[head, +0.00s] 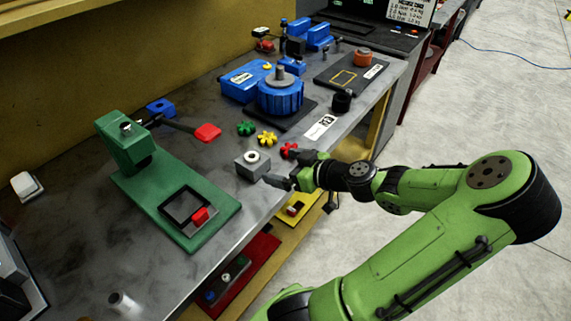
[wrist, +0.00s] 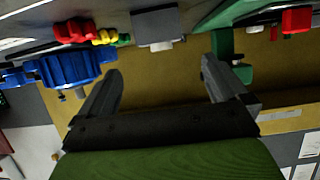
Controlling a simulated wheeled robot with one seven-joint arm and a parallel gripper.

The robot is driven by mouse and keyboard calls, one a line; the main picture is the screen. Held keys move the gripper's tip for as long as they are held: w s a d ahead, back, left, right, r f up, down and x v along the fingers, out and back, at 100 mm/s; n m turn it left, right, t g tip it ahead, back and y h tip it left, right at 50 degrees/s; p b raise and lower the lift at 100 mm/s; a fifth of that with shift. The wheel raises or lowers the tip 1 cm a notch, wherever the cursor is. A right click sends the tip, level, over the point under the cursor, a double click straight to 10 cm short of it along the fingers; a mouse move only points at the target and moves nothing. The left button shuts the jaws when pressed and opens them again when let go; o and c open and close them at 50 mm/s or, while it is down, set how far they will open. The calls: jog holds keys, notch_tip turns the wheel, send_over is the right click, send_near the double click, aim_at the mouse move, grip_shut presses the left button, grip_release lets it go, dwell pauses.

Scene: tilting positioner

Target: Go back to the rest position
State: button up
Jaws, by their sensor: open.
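My gripper (head: 290,179) is at the end of my green arm, at the front edge of the grey workbench (head: 200,255). Its fingers point toward a grey block with a pale round top (head: 252,166), and they are apart from it. In the wrist view my gripper (wrist: 160,85) shows two spread fingers with nothing between them. The grey block also shows in the wrist view (wrist: 158,26), beyond the fingers. The red star-shaped knob (head: 289,150) lies close to the upper finger in the head view; whether they touch I cannot tell.
A green press (head: 138,160) with a red-tipped lever stands on the left. A blue round positioner (head: 281,95) stands behind, with green (head: 246,128) and yellow (head: 267,138) star knobs before it. A black cylinder (head: 342,101) stands near the right edge. Open floor lies right of the bench.

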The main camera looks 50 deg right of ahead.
dwell(0.3)
